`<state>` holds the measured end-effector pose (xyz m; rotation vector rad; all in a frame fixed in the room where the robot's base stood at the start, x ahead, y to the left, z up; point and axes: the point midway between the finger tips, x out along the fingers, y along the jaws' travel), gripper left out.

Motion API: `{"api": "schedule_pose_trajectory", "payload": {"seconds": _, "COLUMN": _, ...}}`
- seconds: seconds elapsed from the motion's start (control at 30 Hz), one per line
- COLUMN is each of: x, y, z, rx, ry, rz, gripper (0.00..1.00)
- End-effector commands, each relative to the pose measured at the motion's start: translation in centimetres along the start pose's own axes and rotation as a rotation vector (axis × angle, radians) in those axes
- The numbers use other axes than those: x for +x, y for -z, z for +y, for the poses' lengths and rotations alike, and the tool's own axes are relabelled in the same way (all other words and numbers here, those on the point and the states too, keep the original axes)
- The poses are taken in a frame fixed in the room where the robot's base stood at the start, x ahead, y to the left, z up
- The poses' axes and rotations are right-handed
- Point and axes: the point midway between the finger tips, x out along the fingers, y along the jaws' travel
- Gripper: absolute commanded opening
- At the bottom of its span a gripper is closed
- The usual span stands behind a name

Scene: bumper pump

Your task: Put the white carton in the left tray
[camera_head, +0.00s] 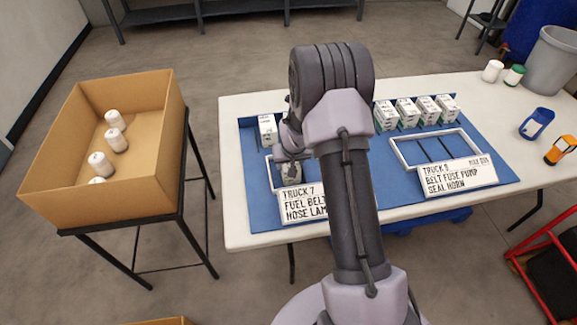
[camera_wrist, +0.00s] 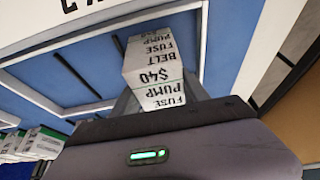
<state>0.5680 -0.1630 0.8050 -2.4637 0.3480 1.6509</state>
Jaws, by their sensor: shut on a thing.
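A white carton (camera_head: 291,172) is in the jaws of my gripper (camera_head: 289,158), at the left tray (camera_head: 269,174). In the wrist view the carton (camera_wrist: 152,62) shows black print with FUSE, PUMP, BELT and $40, and my gripper (camera_wrist: 160,98) is shut on it. The left tray's white rim (camera_wrist: 100,20) shows beside and beyond the carton. The carton is over or inside the tray; I cannot tell whether it touches the tray floor. My arm hides the right part of the left tray.
A TRUCK 7 sign (camera_head: 299,203) stands at the left tray's front. Another carton (camera_head: 267,129) stands behind it. Several cartons (camera_head: 415,112) stand behind the empty-looking right tray (camera_head: 399,153) and its TRUCK 9 sign (camera_head: 456,176). A cardboard box (camera_head: 60,150) holds white bottles.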

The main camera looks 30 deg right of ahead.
Motion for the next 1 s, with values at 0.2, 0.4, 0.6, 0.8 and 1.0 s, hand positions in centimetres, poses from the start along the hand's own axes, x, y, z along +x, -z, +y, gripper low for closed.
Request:
{"api": "schedule_pose_trajectory", "payload": {"seconds": 0.2, "x": -0.1, "y": 0.2, "z": 0.0, "rx": -0.001, "ry": 0.000, "rz": 0.003, "gripper": 0.00}}
{"api": "schedule_pose_trajectory", "payload": {"seconds": 0.4, "x": 0.1, "y": 0.0, "z": 0.0, "rx": 0.000, "ry": 0.000, "rz": 0.002, "gripper": 0.72}}
{"api": "schedule_pose_trajectory", "payload": {"seconds": 0.6, "x": 0.1, "y": 0.1, "z": 0.0, "rx": 0.000, "ry": 0.000, "rz": 0.002, "gripper": 0.74}}
{"api": "schedule_pose_trajectory", "payload": {"seconds": 0.8, "x": -1.1, "y": 0.3, "z": 0.0, "rx": -0.001, "ry": 0.000, "rz": 0.003, "gripper": 0.74}}
{"api": "schedule_pose_trajectory", "payload": {"seconds": 1.0, "x": -6.9, "y": 0.4, "z": 0.0, "rx": 0.000, "ry": 0.000, "rz": 0.005, "gripper": 0.74}}
